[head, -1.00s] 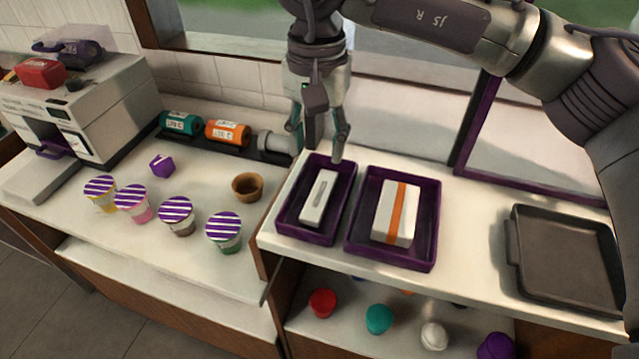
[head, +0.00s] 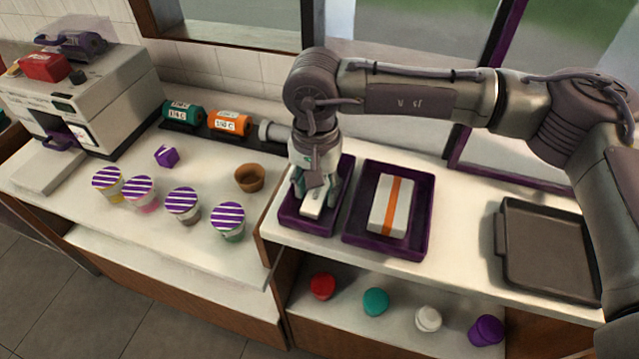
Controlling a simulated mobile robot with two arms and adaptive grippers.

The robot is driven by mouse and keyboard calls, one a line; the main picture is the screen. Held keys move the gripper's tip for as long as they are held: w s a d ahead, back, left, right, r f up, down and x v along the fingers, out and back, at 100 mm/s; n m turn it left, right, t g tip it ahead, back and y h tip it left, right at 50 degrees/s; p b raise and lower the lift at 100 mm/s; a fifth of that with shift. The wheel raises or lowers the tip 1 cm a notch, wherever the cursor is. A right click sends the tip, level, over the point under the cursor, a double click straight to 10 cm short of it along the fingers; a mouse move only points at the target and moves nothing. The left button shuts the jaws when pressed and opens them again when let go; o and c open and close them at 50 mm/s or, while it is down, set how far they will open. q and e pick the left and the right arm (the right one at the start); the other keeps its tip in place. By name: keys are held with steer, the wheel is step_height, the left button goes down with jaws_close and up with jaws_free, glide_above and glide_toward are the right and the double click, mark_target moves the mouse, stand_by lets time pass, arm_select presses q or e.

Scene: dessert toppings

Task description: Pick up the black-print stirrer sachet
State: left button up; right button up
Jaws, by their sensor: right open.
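The stirrer sachet (head: 313,209) is a slim white packet lying in the left purple tray (head: 294,224). My right gripper (head: 314,204) points down into this tray, with its fingers open around the upper part of the sachet. The gripper covers the sachet's far end and most of its print. I cannot tell whether the fingers touch it. A wider white packet with an orange stripe (head: 391,207) lies in the right purple tray (head: 385,250). My left gripper is not in view.
Striped cups (head: 183,205) and a brown bowl (head: 249,178) stand on the left counter. Teal (head: 183,115) and orange (head: 229,123) rolls lie behind them. A dark empty tray (head: 547,250) is at the right. Coloured lids (head: 376,301) sit on the shelf below.

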steer(key=c, duration=0.5)
steer(key=shift+c, duration=0.2)
steer(key=shift+r, duration=0.15)
